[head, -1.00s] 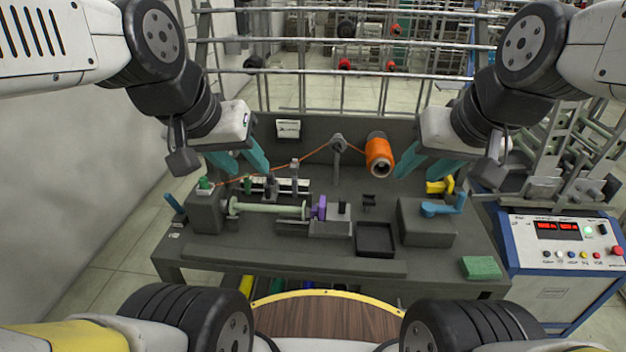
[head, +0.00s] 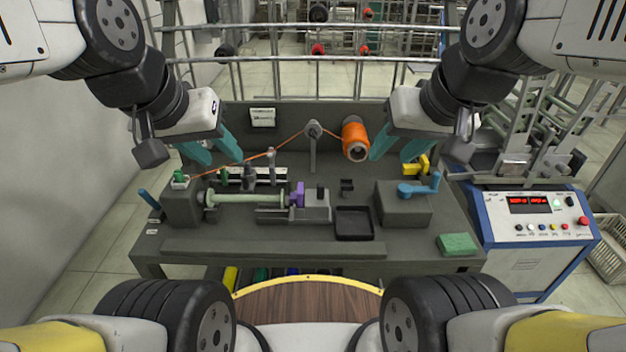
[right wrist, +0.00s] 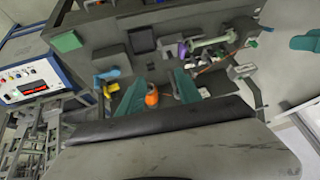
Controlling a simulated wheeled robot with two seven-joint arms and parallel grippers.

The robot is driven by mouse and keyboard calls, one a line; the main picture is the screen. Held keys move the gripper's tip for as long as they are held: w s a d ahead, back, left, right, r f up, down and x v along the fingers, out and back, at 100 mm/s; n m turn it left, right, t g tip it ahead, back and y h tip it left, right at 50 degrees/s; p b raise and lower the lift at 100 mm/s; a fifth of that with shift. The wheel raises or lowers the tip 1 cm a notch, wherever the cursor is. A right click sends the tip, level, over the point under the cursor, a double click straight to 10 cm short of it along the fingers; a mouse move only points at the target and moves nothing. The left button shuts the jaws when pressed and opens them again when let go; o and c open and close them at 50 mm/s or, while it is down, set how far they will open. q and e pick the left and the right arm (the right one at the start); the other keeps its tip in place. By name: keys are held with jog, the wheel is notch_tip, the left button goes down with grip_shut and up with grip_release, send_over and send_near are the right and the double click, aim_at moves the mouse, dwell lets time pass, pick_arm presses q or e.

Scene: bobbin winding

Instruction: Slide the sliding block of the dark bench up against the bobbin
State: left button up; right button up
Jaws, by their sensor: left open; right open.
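The pale green bobbin (head: 245,198) lies level on the dark bench (head: 270,250), its left end at a grey housing (head: 182,205). The grey sliding block (head: 318,206), with a black knob on top, stands to its right. A purple piece (head: 298,194) sits between them, close to the bobbin's right flange; I cannot tell whether it touches. My left gripper (head: 226,160) is open and empty, above and behind the bobbin. My right gripper (head: 387,159) is open and empty near the orange spool (head: 355,138). In the right wrist view the sliding block (right wrist: 169,50) shows beyond the fingers.
A black tray (head: 354,223) lies right of the sliding block. A grey box (head: 403,208) with a blue crank (head: 420,188), a yellow part (head: 416,165) and a green sponge (head: 458,244) are at the right. An orange thread runs over a post (head: 313,150). The bench's front strip is clear.

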dwell(0.4)
jog(key=shift+w, duration=0.15)
jog(key=c, duration=0.5)
jog(key=w+m, duration=0.1)
jog(key=w+m+g, duration=0.1)
jog(key=w, duration=0.1)
jog(key=w+f+m, duration=0.1)
jog(key=w, duration=0.1)
grip_shut()
jog(key=w+d+f+m+g+y, duration=0.15)
jog(key=w+f+m+g, duration=0.25)
jog(key=w+f+m, duration=0.95)
jog(key=w+a+f, duration=0.1)
jog(key=w+f, duration=0.1)
jog(key=f, duration=0.3)
jog(key=w+a+f+m, duration=0.1)
jog(key=w+f, duration=0.1)
jog(key=f, duration=0.4)
jog(key=w+a+f+m+g, duration=0.1)
jog(key=w+f, duration=0.1)
jog(key=f, duration=0.4)
jog(key=shift+w+a+m+y, duration=0.15)
jog(key=shift+a+m+y, duration=0.1)
jog(key=shift+y, duration=0.1)
jog(key=shift+a+r, duration=0.2)
jog(key=shift+a, duration=1)
jog(key=shift+w+a, duration=0.1)
jog(key=shift+a, duration=0.45)
